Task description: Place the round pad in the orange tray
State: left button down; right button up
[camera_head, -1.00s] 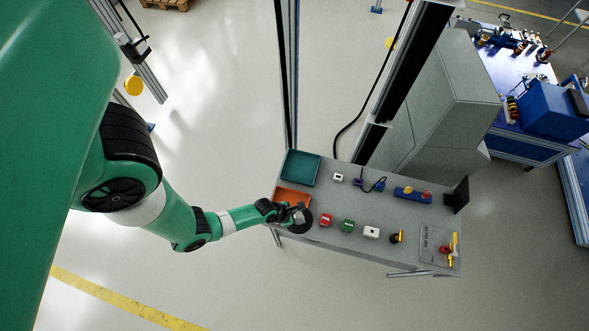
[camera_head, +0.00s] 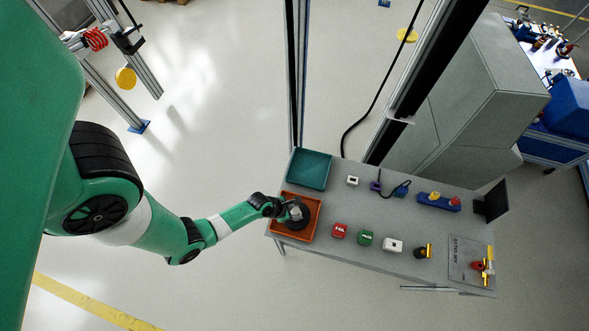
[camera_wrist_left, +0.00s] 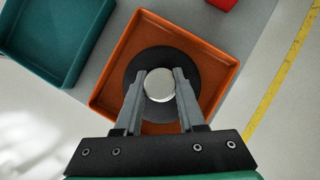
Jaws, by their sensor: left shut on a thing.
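The round pad is a black disc with a pale round knob in its middle. It shows in the head view (camera_head: 300,224) and in the left wrist view (camera_wrist_left: 162,55). My left gripper (camera_head: 295,212) is shut on the knob, with one finger on each side of it in the wrist view (camera_wrist_left: 160,88). The pad lies within the outline of the orange tray (camera_head: 315,204), which also shows in the wrist view (camera_wrist_left: 141,28). I cannot tell whether the pad touches the tray floor. My right gripper is not in view.
A teal tray (camera_head: 309,169) stands behind the orange tray on the grey table (camera_head: 335,205). A vertical post rises behind the table.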

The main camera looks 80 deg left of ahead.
pick_arm(q)
jog(key=shift+w, duration=0.1)
jog(key=shift+f, duration=0.2)
jog(key=c, duration=0.5)
grip_release()
jog(key=shift+s+r+p, duration=0.2)
jog(key=shift+r+p, duration=0.25)
jog(key=shift+r, duration=0.05)
jog(key=p+v, duration=0.4)
jog(key=v, duration=0.7)
